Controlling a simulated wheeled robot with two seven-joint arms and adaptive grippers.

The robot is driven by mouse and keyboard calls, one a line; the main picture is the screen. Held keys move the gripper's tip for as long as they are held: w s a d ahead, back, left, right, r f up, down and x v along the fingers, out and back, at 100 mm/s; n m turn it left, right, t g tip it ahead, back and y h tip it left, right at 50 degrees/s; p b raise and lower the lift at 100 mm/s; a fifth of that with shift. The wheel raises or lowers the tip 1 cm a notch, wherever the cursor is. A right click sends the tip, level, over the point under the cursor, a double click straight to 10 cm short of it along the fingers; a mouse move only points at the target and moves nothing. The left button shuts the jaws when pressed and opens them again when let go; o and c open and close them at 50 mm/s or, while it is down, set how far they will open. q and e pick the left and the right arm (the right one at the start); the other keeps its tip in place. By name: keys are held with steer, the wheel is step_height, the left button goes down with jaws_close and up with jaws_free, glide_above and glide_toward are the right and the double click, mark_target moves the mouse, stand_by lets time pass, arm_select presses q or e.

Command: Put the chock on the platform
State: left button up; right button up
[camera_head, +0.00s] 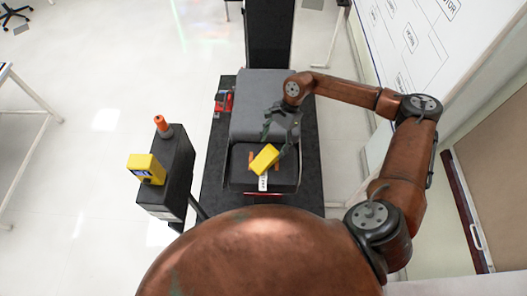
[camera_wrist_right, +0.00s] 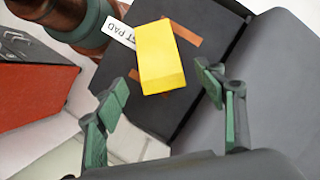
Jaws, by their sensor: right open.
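The chock is a plain yellow block (camera_head: 265,159). It appears to rest on a black pad (camera_head: 287,179) with orange marks and lies at an angle to the pad's edges. It also shows in the right wrist view (camera_wrist_right: 160,55), beside a white label ending in "FT PAD". My right gripper (camera_head: 275,143) is open and empty, above the far side of the chock. In the right wrist view its green fingers (camera_wrist_right: 161,97) stand apart on either side of the chock's near end. I cannot tell which surface is the platform. My left gripper is not in view.
A grey padded block (camera_head: 270,95) adjoins the pad on the far side. A red item (camera_head: 224,102) sits at its left. A dark box (camera_head: 170,175) with a yellow device (camera_head: 146,168) and an orange-topped part (camera_head: 161,125) stands left. A whiteboard (camera_head: 430,50) is at the right.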

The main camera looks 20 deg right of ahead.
mark_target(268, 155)
steer(key=p+x, duration=0.1)
steer(key=x, duration=0.1)
steer(key=p+x, duration=0.1)
steer(key=x, duration=0.1)
steer(key=shift+s+a+r, duration=0.15)
steer(key=shift+a+r, duration=0.05)
steer(key=shift+a, duration=0.1)
steer(key=shift+p+x, duration=0.4)
steer(key=shift+x, duration=0.8)
steer(key=shift+f, duration=0.45)
steer(key=c, duration=1.3)
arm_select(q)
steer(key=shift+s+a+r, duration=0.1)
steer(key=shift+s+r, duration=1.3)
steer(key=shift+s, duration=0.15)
arm_select(e)
steer(key=shift+r, duration=0.1)
steer(key=c, duration=0.4)
